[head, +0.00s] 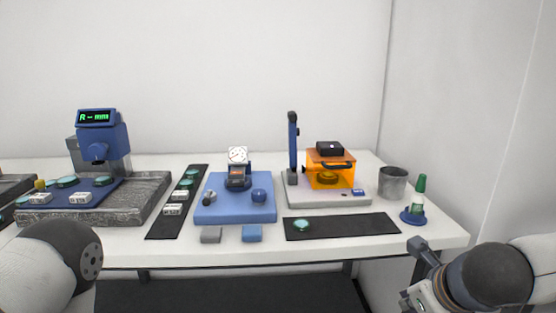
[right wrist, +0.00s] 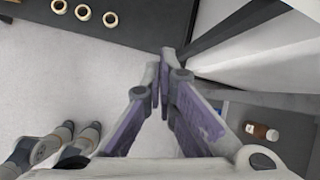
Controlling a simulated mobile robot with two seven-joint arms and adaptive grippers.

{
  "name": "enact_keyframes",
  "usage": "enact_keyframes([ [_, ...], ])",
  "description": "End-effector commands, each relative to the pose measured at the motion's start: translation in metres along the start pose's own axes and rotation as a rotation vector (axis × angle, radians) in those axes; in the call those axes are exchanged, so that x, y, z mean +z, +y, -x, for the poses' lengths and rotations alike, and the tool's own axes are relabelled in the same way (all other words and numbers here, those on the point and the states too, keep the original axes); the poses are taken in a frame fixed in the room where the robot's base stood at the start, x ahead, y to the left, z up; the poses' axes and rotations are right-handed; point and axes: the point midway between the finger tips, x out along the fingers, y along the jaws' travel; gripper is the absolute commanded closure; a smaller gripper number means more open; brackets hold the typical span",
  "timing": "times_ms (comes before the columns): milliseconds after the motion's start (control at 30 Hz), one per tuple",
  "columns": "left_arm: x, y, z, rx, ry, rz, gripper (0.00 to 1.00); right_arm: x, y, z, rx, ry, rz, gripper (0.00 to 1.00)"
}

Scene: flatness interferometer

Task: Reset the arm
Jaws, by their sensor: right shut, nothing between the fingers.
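My right gripper (head: 412,272) is at the lower right in the head view, in front of the table's right end and apart from the things on it. In the right wrist view its two fingers (right wrist: 164,62) meet at the tips, shut with nothing between them. It points down past the table's edge towards the pale floor. My left arm (head: 48,268) enters at the lower left in the head view; only a rounded white link with a dark joint cap shows. My left gripper is out of frame.
A brown bottle (right wrist: 262,131) and several pale rings (right wrist: 83,12) show below.

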Motion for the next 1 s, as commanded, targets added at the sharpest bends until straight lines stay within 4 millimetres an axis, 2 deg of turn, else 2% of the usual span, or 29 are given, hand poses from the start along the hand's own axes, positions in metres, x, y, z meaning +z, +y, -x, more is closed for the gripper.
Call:
enact_keyframes([
  [33,0.000,0.000,0.000,0.000,-0.001,0.000,0.70,-0.030,0.022,-0.019,0.015,0.054,0.228,1.00],
  [67,0.000,0.000,0.000,0.000,-0.002,0.000,0.70,-0.050,0.035,-0.029,0.033,0.080,0.388,1.00],
  [100,0.001,0.000,0.000,0.000,-0.002,0.000,0.70,-0.078,0.052,-0.040,0.067,0.111,0.611,1.00],
  [167,0.001,0.000,0.000,0.000,-0.003,0.000,0.70,-0.126,0.079,-0.051,0.151,0.146,0.969,1.00],
  [200,0.002,0.000,0.000,0.000,-0.004,0.000,0.70,-0.161,0.096,-0.054,0.227,0.159,1.214,1.00],
  [267,0.002,0.000,0.000,0.000,-0.005,0.000,0.70,-0.213,0.118,-0.051,0.367,0.152,1.571,1.00],
  [300,0.002,0.000,0.000,0.000,-0.004,0.000,0.70,-0.246,0.130,-0.045,0.469,0.131,1.785,1.00],
  [400,0.001,0.000,0.000,0.000,-0.004,0.000,0.70,-0.311,0.147,-0.023,0.715,0.030,2.210,1.00],
  [500,0.001,0.000,0.000,0.000,-0.003,0.000,0.70,-0.350,0.152,-0.003,0.896,-0.082,2.461,1.00],
  [633,0.001,0.000,0.000,0.000,-0.003,0.000,0.70,-0.366,0.154,0.007,0.984,-0.155,2.575,1.00],
  [1000,0.001,0.000,0.000,0.000,-0.004,0.000,0.70,-0.366,0.154,0.006,0.981,-0.155,2.574,1.00],
])
